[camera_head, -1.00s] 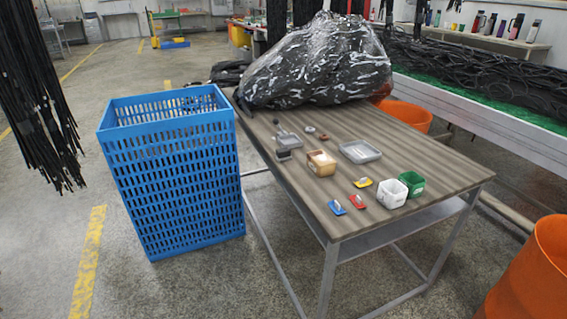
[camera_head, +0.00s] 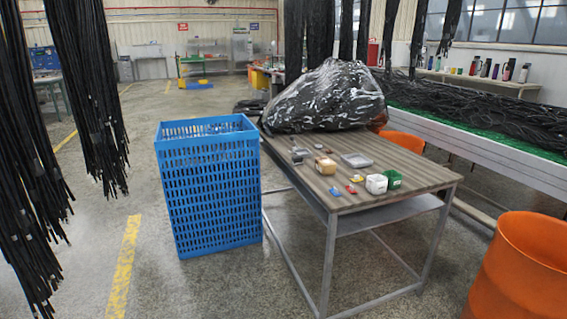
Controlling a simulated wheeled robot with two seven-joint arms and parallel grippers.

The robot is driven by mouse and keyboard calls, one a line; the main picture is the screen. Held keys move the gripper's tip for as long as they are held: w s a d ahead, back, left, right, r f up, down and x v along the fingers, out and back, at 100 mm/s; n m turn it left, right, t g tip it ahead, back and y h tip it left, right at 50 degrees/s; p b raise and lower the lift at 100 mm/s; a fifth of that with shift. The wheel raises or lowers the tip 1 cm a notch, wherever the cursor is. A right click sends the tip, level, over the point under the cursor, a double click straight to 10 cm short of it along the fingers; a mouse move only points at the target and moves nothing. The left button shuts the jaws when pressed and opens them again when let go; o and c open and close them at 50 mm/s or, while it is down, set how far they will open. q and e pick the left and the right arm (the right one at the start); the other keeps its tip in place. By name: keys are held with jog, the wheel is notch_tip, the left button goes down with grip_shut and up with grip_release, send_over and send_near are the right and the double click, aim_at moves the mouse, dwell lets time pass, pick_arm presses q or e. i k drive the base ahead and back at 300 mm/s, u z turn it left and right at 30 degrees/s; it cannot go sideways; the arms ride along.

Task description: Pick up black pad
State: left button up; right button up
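A small dark pad-like block (camera_head: 297,159) lies on the wooden table (camera_head: 385,185), near its left edge. A small grey flat piece (camera_head: 301,151) lies right behind it. They are too small here to tell more, and I cannot be sure which one is the black pad. Neither of my grippers shows in this view.
A tan box (camera_head: 326,166), grey tray (camera_head: 357,160), white cup (camera_head: 376,184) and green cup (camera_head: 393,179) stand on the table. A wrapped black bundle (camera_head: 325,97) fills its back. A blue crate (camera_head: 208,190) stands left, an orange barrel (camera_head: 520,270) right. Hoses (camera_head: 85,90) hang at left.

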aim_at(296, 161)
jog(key=u, duration=0.8)
jog(key=i, duration=1.3)
jog(key=z, duration=0.3)
jog(key=i, duration=1.1)
jog(key=z, duration=0.95)
